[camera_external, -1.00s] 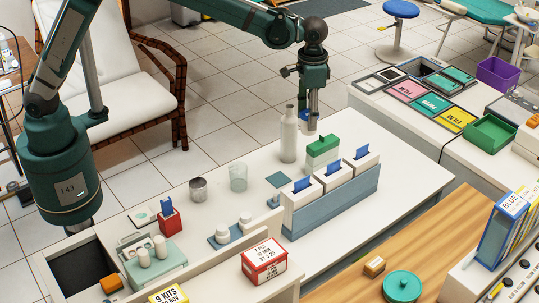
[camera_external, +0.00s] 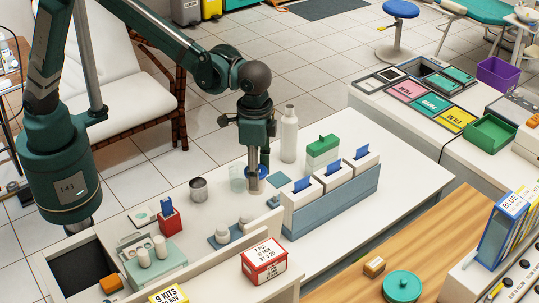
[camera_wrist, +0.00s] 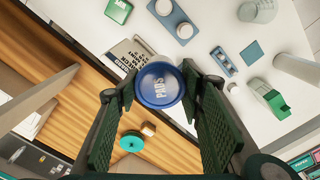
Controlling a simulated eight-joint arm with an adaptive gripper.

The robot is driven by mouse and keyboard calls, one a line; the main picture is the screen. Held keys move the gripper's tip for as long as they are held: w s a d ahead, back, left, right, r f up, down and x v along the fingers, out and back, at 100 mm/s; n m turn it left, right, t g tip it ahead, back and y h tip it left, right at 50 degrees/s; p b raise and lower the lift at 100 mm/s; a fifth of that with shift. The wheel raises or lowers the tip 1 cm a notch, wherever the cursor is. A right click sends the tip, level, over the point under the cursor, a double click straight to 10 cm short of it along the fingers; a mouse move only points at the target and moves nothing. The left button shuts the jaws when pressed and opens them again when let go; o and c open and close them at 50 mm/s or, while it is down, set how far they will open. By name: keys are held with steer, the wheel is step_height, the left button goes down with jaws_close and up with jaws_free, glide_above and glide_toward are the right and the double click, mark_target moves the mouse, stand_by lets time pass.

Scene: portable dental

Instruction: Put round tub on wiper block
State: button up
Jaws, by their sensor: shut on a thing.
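The wiper block, which I take to be the green-and-white block (camera_external: 323,153), stands upright behind the white boxes. It also shows at the right of the wrist view (camera_wrist: 268,98). The tub is apart from it.
White boxes with blue tabs (camera_external: 332,182) stand in a blue-grey holder (camera_external: 333,208). White jars (camera_external: 222,233) on a blue tray are in front. The counter's right end is clear.

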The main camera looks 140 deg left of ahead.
steer(key=w+d+m, duration=0.1)
steer(key=d+m, duration=0.1)
steer(key=d, duration=1.4)
step_height(320, 180, down, 11)
steer(key=shift+f, duration=0.15)
steer(key=shift+d, duration=0.1)
step_height(320, 180, down, 6)
steer(key=shift+f, duration=0.15)
steer(key=shift+w, duration=0.1)
steer(key=shift+f, duration=1.85)
steer(key=shift+f, duration=0.15)
